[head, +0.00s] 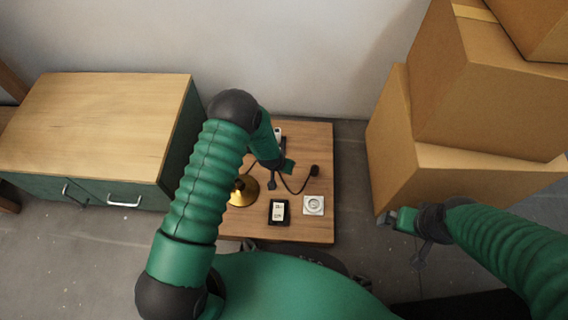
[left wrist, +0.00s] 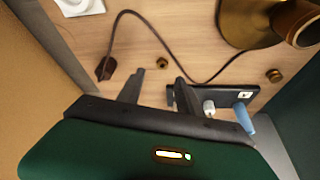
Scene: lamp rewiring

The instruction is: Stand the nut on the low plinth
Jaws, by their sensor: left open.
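My left gripper (head: 274,178) is over the wooden table and open, pointing down. In the left wrist view its two dark fingers (left wrist: 158,76) stand apart, with a small brass ring-like piece (left wrist: 162,62) between and just beyond the tips. I take this piece for the nut. A second small brass piece (left wrist: 274,75) lies nearer the lamp. A white square block with a round top (head: 313,205) is at the front right of the table and may be the low plinth. My right gripper (head: 391,221) is off the table to the right, and its jaws are unclear.
The brass lamp base (head: 243,191) stands left of my left gripper. A dark cord ends in a plug (head: 315,170). A black labelled box (head: 278,211) lies in front. A black holder (left wrist: 215,98) has white and blue items. Cardboard boxes (head: 440,175) stand right; a cabinet (head: 95,125), left.

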